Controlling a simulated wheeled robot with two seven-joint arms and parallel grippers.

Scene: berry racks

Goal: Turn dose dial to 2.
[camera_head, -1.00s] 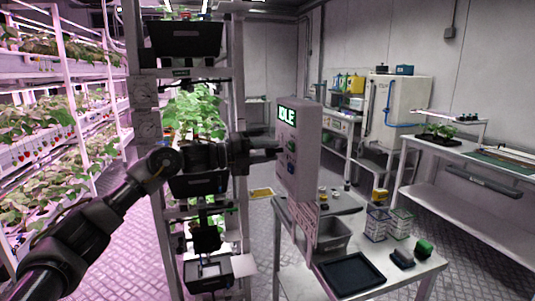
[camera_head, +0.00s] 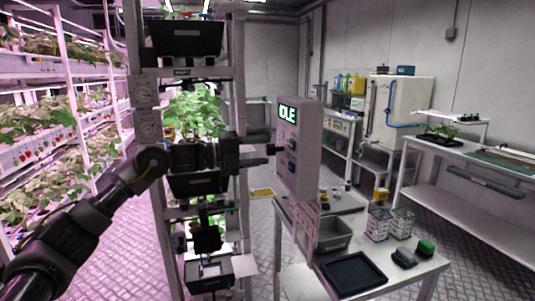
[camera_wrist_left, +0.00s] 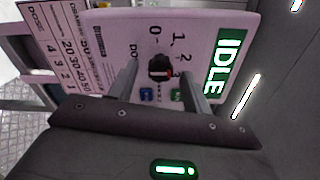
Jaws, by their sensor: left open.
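The control panel (camera_head: 304,150) is a pale upright box with a green display (camera_head: 287,114) reading IDLE. In the left wrist view its face shows sideways, with a black dose dial (camera_wrist_left: 160,67) and the numbers 0, 1, 2 and 3 around it. The dial has a red and white mark; I cannot tell surely which number it points to. My left gripper (camera_head: 273,149) is in front of the panel face. In the wrist view its two fingers (camera_wrist_left: 160,84) are open, one on each side of the dial, with no clear contact. My right gripper is out of view.
Small buttons (camera_wrist_left: 175,95) sit beside the dial. A printed dose chart (camera_wrist_left: 62,40) is next to the panel. A table with a black tray (camera_head: 350,274) and a grey bin (camera_head: 333,233) stands below. A plant rack (camera_head: 238,120) stands behind my left arm.

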